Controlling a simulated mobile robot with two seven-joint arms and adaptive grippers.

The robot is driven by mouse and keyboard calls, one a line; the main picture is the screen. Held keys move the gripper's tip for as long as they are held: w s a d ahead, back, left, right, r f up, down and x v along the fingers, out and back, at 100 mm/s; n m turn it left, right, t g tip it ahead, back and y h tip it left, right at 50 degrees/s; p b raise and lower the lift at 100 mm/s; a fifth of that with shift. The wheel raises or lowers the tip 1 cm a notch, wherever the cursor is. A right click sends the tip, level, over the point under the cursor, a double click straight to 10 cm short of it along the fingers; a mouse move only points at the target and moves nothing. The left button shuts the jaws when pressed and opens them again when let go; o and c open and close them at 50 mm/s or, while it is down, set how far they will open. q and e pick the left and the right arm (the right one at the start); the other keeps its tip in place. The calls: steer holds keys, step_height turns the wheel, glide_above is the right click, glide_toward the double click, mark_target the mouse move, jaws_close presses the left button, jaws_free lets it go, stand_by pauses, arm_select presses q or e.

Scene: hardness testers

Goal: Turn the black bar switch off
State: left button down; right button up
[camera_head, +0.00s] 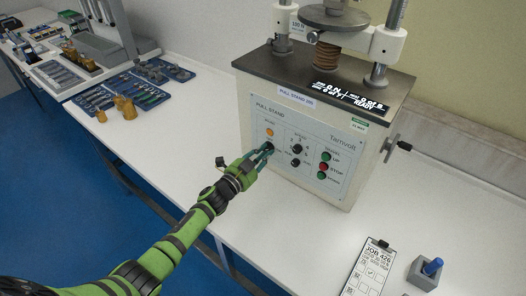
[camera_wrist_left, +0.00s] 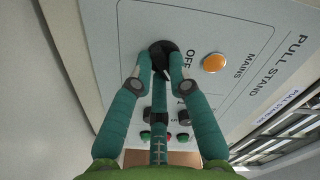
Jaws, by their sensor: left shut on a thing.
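The black bar switch (camera_wrist_left: 161,46) is a dark round knob on the grey front panel of the pull stand tester (camera_head: 318,120). It sits beside the OFF label and next to the orange mains lamp (camera_head: 269,132), which also shows in the left wrist view (camera_wrist_left: 215,63). My left gripper (camera_head: 266,150) reaches the panel from the left. In the left wrist view its teal fingertips (camera_wrist_left: 160,62) are shut on the switch. The fingers cover much of the switch, and I cannot tell which way its bar points. My right gripper is in neither view.
Other black knobs (camera_head: 297,149) and green and red push buttons (camera_head: 323,167) sit to the right on the panel. A job card (camera_head: 370,270) and a grey block with a blue peg (camera_head: 426,272) lie at front right. Trays and tools fill the table at back left.

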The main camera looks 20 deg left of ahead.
arm_select(q)
steer(key=n+p, duration=0.1)
steer(key=n, duration=0.9)
steer(key=shift+n+p, duration=0.3)
steer(key=shift+d, duration=0.1)
stand_by(0.3)
steer(key=c, duration=1.2)
jaws_free()
steer(key=shift+s, duration=0.1)
steer(key=shift+r, duration=0.1)
steer(key=shift+s, duration=0.1)
steer(key=v, duration=1.2)
steer(key=shift+r, duration=0.1)
